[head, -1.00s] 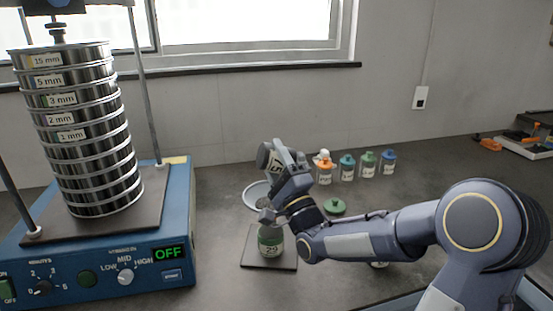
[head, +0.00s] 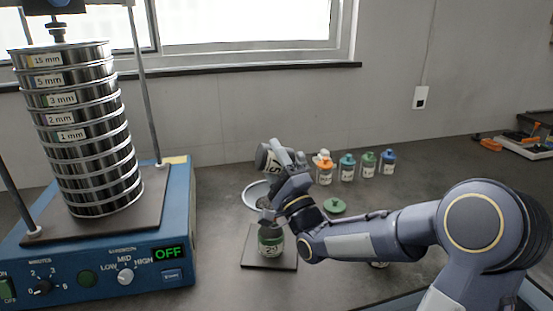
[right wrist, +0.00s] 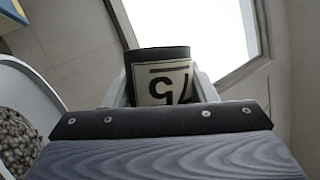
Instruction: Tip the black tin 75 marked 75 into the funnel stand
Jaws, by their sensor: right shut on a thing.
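My right gripper (head: 283,160) is shut on the black tin 75 (head: 265,157) and holds it tilted above the funnel stand. In the right wrist view the tin (right wrist: 157,60) sits between the fingers, and its white label reads 75 upside down. The funnel stand shows a pale round funnel rim (head: 252,200), partly hidden behind the gripper, and a dark base plate (head: 250,258). A green labelled jar (head: 270,243) stands on that plate. The tin's mouth and contents are hidden. My left gripper is out of view.
In the right wrist view, grey granules (right wrist: 15,140) lie in a pale round vessel. The sieve shaker (head: 120,240) stands left, its display reading OFF. Several capped jars (head: 347,168) stand behind right, and a green lid (head: 335,206) lies in front of them.

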